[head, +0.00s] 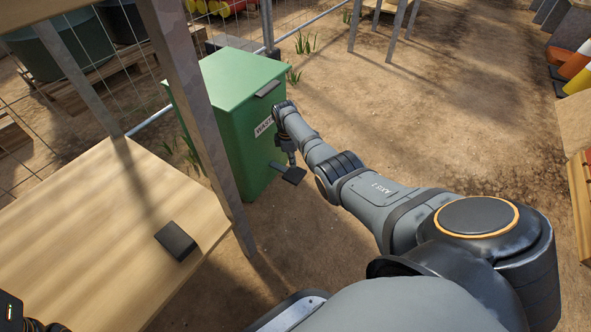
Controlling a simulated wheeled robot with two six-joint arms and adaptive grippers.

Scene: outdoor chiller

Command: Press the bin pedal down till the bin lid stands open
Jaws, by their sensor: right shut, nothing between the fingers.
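The green bin (262,155) stands on the dirt past the wooden table, with a white label on its front that my right arm partly covers. Its green lid (232,75) lies flat and closed, with a dark handle at the front edge. The dark pedal (292,175) sticks out low at the bin's front. My right gripper (290,160) is shut and empty, pointing down just over the pedal; I cannot tell whether it touches. Only a dark piece of my left arm's end shows at the bottom left corner; its fingers are hidden.
A wooden table (90,225) with a small black block (176,240) fills the left, and a metal post (195,100) rises between it and the bin. A wire fence runs behind. Orange and yellow cones (572,68) stand far right. The dirt right of the bin is open.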

